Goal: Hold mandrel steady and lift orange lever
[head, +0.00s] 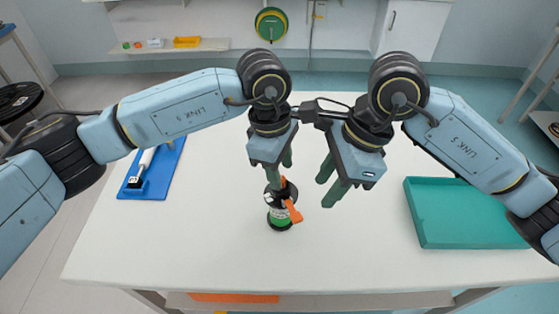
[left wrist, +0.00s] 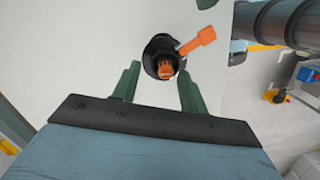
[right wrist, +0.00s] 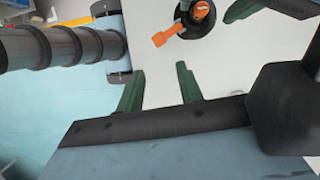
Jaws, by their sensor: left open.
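The mandrel (head: 281,216) is a short upright black and green piece on the white table, with an orange tip and an orange lever (head: 293,211) sticking out at its side. My left gripper (head: 280,175) is open just above the mandrel. In the left wrist view, the mandrel's top (left wrist: 161,58) lies just ahead of and between the two green fingers, and the lever (left wrist: 198,40) points up and right. My right gripper (head: 327,187) is open and empty, to the right of the lever. In the right wrist view, the lever (right wrist: 168,35) is ahead of its fingers (right wrist: 158,85).
A blue board (head: 152,178) with a white rod lies on the table's left. A teal tray (head: 462,240) sits on the right. The table (head: 340,258) is clear around the mandrel. My two wrists are close together above it.

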